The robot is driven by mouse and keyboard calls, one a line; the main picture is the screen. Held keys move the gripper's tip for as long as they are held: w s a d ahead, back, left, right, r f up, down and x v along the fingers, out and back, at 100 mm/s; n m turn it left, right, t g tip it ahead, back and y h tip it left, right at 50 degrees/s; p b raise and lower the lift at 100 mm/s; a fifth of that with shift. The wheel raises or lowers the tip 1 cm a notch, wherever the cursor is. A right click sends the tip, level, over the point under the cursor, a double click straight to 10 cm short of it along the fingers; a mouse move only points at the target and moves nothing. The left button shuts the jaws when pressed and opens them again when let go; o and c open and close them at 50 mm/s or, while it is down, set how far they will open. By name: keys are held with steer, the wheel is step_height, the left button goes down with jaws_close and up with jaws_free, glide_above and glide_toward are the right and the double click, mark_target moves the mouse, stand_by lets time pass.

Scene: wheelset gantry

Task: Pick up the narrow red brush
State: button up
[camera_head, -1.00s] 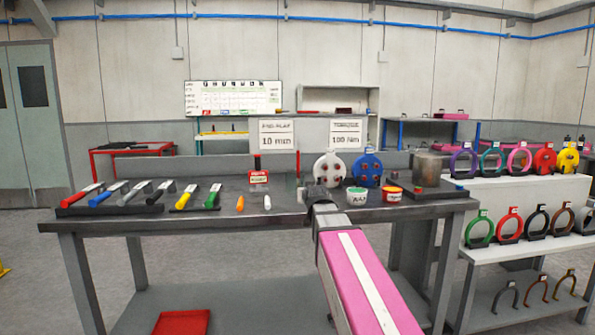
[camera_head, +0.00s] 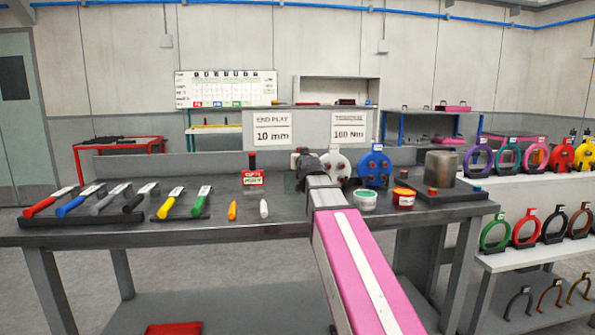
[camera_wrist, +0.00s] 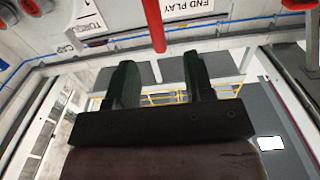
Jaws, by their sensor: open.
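A red-handled tool (camera_head: 45,203), likely the brush, lies at the left end of a dark rack (camera_head: 85,220) on the bench. Its handle points toward the front left, and a white label shows at its far end. I cannot tell its width. My gripper (camera_head: 300,160) is over the back middle of the bench, well right of that tool, partly in front of a white disc. In the wrist view its two dark green fingers (camera_wrist: 158,82) are apart with nothing between them. A red rod (camera_wrist: 153,25) shows beyond them; I cannot tell what it is.
Blue (camera_head: 72,206), grey and black-handled tools lie close beside the red one. Yellow and green ones share a second rack. The bench's front strip is clear.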

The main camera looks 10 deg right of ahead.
steer(key=w, duration=0.9)
steer(key=shift+w+d, duration=0.15)
steer(key=shift+w, duration=0.05)
jaws_close()
